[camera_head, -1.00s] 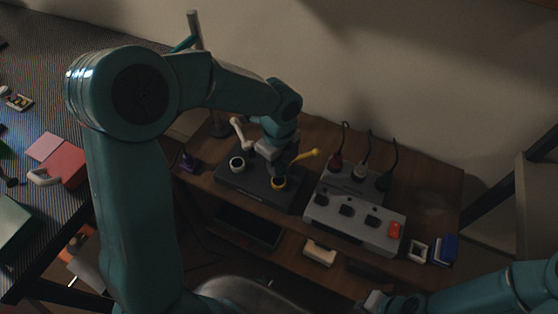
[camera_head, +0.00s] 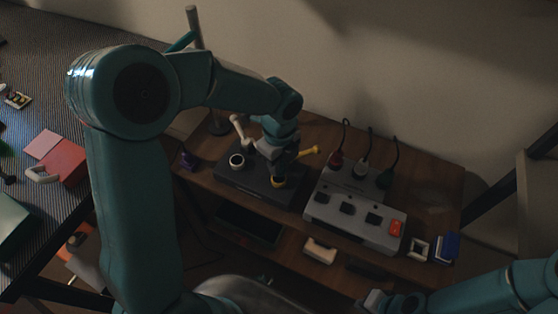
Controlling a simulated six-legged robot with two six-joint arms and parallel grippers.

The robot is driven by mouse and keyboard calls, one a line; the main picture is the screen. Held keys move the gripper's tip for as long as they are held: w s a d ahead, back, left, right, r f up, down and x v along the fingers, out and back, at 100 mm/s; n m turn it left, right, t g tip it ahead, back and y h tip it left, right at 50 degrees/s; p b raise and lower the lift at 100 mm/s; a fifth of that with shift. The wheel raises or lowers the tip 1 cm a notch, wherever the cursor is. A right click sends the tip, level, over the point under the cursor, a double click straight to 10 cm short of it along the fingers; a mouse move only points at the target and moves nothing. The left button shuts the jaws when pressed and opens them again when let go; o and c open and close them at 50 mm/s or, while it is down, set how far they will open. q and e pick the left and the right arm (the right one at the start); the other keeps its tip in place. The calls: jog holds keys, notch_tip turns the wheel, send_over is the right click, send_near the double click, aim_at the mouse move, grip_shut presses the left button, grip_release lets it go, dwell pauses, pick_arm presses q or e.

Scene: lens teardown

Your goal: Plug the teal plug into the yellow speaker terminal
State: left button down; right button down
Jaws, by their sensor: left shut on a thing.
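The dark speaker terminal box (camera_head: 225,180) sits on the brown wooden bench. It has a white-ringed terminal (camera_head: 237,160) at its left and the yellow speaker terminal (camera_head: 277,183) at its right. A white lever (camera_head: 238,128) and a yellow lever (camera_head: 308,152) stand up behind them. My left gripper (camera_head: 277,168) points down right over the yellow terminal and partly covers its ring. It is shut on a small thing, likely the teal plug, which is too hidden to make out. I cannot tell whether it touches the terminal. My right gripper (camera_head: 372,300) is at the bottom, away from the box; its jaws are unclear.
A grey power strip (camera_head: 340,225) with dark switches and a red switch (camera_head: 395,228) stands right of the box. Plugs with cables stand behind it. A purple object (camera_head: 188,160) is at the left. White and blue blocks (camera_head: 446,246) sit at the right end.

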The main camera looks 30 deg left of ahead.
pick_arm(q)
jog(key=shift+f+b, duration=1.1)
jog(key=shift+f, duration=0.6)
dwell(0.5)
jog(key=c, duration=0.8)
grip_release()
jog(key=shift+r, duration=0.1)
notch_tip(320, 180, up, 16)
jog(key=p, duration=0.3)
jog(key=shift+r, duration=0.15)
